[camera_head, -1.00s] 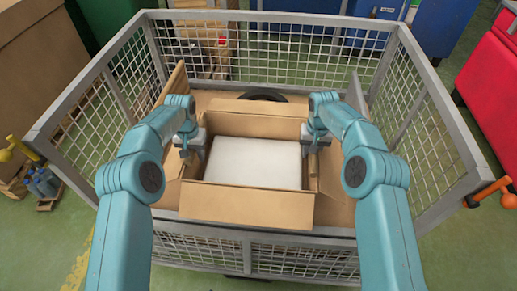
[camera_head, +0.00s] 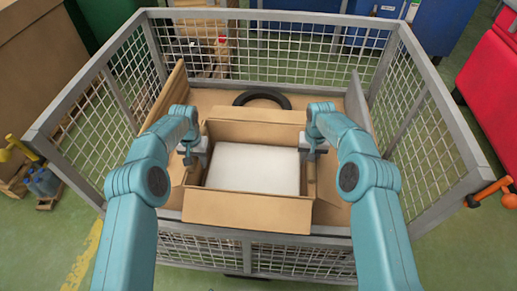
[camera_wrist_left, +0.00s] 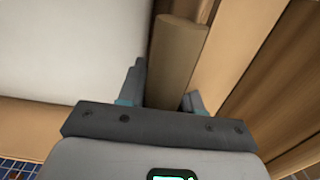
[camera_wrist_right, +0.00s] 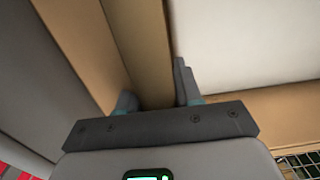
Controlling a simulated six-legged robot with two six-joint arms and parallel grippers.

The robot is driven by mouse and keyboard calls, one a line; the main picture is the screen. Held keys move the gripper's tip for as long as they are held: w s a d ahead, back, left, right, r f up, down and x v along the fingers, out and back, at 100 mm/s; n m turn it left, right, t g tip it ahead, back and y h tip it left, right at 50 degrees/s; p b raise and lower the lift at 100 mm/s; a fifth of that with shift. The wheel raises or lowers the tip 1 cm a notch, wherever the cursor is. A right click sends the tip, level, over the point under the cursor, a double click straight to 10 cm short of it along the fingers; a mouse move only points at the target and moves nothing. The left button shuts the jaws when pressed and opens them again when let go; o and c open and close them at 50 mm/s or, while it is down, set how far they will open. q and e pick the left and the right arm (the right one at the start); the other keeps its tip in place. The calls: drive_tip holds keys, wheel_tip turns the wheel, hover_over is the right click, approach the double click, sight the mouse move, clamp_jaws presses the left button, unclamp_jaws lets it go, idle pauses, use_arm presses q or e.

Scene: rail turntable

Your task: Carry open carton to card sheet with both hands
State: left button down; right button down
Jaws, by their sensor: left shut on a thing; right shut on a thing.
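The open carton (camera_head: 248,212) is a tan box with its flaps folded out and a white block (camera_head: 253,168) filling its inside. It is between my two arms inside a mesh-sided cage. My left gripper (camera_head: 196,152) is shut on the carton's left wall, which also shows between the fingers in the left wrist view (camera_wrist_left: 178,55). My right gripper (camera_head: 312,147) is shut on the right wall, seen in the right wrist view (camera_wrist_right: 150,50). A tan card sheet (camera_head: 212,98) covers the cage floor. The carton hides much of it, and I cannot tell whether they touch.
A black ring (camera_head: 262,98) lies on the sheet just behind the carton. The grey cage rail (camera_head: 82,92) surrounds everything. Some sheet is bare at the back.

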use_arm(q)
drive_tip(key=c, duration=0.9)
unclamp_jaws()
use_arm(e)
drive_tip(key=c, duration=0.9)
unclamp_jaws()
use_arm(q)
drive_tip(key=shift+o, duration=0.7)
drive_tip(key=shift+s+r, duration=0.15)
use_arm(e)
drive_tip(key=shift+o, duration=0.7)
drive_tip(key=shift+s+r, duration=0.1)
use_arm(q)
wheel_tip(320, 180, up, 12)
drive_tip(key=shift+f, duration=0.15)
use_arm(e)
wheel_tip(320, 180, up, 12)
